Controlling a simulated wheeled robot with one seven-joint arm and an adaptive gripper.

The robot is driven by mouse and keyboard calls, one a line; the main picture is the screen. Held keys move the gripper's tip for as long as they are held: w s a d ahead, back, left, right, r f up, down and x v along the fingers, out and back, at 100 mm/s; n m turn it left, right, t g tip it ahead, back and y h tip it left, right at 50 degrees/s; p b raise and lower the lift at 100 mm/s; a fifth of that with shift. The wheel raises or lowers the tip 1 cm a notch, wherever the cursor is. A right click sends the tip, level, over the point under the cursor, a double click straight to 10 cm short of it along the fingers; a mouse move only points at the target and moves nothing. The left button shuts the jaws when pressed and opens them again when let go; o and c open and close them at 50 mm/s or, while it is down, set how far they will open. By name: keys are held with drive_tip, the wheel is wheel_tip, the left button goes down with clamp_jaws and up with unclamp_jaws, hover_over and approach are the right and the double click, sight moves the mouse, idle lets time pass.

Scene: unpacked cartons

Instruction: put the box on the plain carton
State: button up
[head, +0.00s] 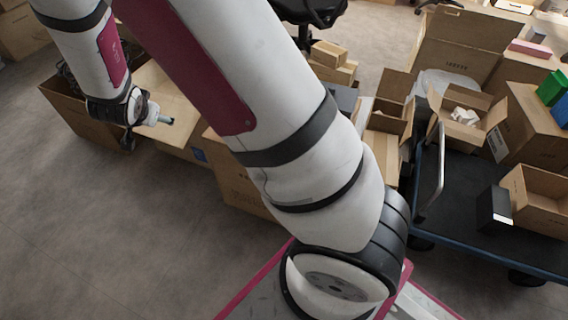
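My gripper (128,143) hangs at the upper left, over or in front of an open carton (88,122). Its fingers are small and dark, so I cannot tell whether they are open or hold anything. Several items could be the box: a black box (494,210) on the trolley, a green box (551,88) and a pink box (529,48) at the right, and small brown boxes (328,54) at the back. I cannot tell which one is meant. Brown cartons stand around; a closed one (236,180) is partly hidden behind my arm. I cannot tell which is the plain carton.
A dark blue trolley (455,238) with a grey handle (432,178) stands at the right, with open cartons (541,190) on and around it. A black office chair (308,12) is at the back. Grey floor (90,225) is clear at the lower left.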

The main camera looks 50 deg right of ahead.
drive_tip(key=s+a+r+n+g+y, duration=0.1)
drive_tip(key=s+a+r+n+y, duration=0.25)
drive_tip(key=s+r, duration=0.5)
drive_tip(key=s+a+r+n+g+y, duration=0.2)
drive_tip(key=s+a+r+n+y, duration=0.15)
drive_tip(key=s+r, duration=0.45)
drive_tip(key=s+d+n+g+h, duration=0.1)
drive_tip(key=s+d, duration=0.3)
drive_tip(key=s, duration=1)
drive_tip(key=s+d+r+n+g+h, duration=0.1)
drive_tip(key=s+d+g, duration=0.3)
drive_tip(key=s, duration=1.1)
drive_tip(key=shift+r+n+h, duration=0.15)
drive_tip(key=shift+n+h, duration=0.45)
drive_tip(key=shift+n, duration=0.2)
wheel_tip(320, 180, up, 34)
drive_tip(key=t+p, duration=0.4)
drive_tip(key=p, duration=2.8)
drive_tip(key=shift+d+n, duration=0.3)
